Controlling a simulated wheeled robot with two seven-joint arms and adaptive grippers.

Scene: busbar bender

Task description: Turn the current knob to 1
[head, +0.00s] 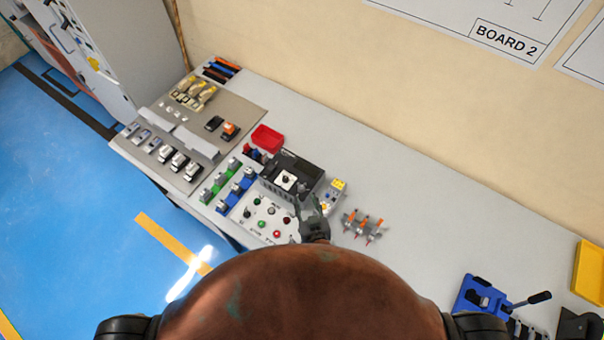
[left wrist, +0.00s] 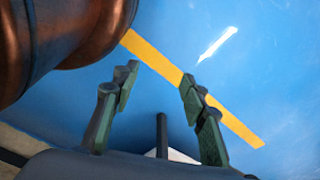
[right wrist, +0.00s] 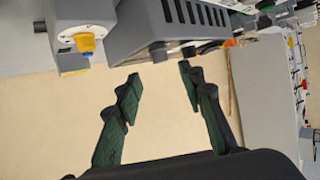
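A black vented box (head: 297,170) stands on the bench and carries a white square dial with a dark knob (head: 287,180). Its markings are too small to read, so I cannot confirm that this is the current knob. My right gripper (head: 308,204) is beside the box's front right corner. In the right wrist view the right gripper (right wrist: 160,76) is open with nothing between its fingers, and the vented box (right wrist: 150,32) is just beyond the tips. The dial face is not visible there. My left gripper (left wrist: 158,75) is open and empty above the blue floor.
A white control panel (head: 254,214) with several buttons lies in front of the box. A small yellow-topped unit (head: 337,185) is to its right; a yellow-knobbed unit shows in the right wrist view (right wrist: 84,43). A red bin (head: 267,138) stands behind.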

